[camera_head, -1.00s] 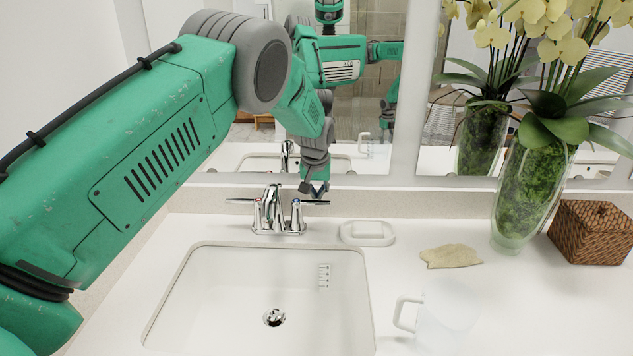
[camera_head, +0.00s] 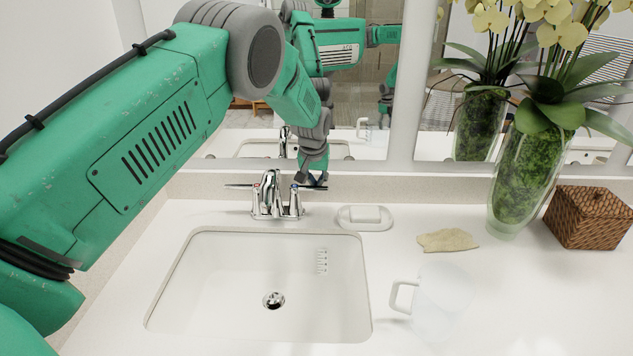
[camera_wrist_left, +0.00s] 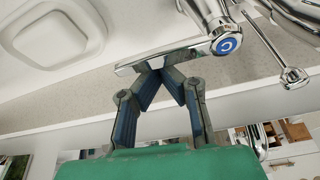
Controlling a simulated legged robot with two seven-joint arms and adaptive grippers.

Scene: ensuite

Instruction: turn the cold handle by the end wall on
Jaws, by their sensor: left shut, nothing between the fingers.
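The chrome tap (camera_head: 270,198) stands behind the sink. Its cold handle (camera_head: 313,188) is the right one, a flat lever pointing right. In the left wrist view the cold handle (camera_wrist_left: 226,44) has a blue cap, and its lever runs left from it. My left gripper (camera_head: 313,180) is at that lever, on the mirror side. In the left wrist view the fingertips of my left gripper (camera_wrist_left: 160,68) are together, empty, and right against the lever's edge; I cannot tell if they touch it. The hot handle (camera_head: 238,186) points left. My right gripper is out of view.
The sink basin (camera_head: 262,285) is empty, and no water shows. A soap dish (camera_head: 364,224) stands right of the tap, with a folded cloth (camera_head: 447,240), a clear mug (camera_head: 440,300), a plant vase (camera_head: 525,180) and a woven box (camera_head: 590,218) further right. The mirror (camera_head: 370,100) rises close behind.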

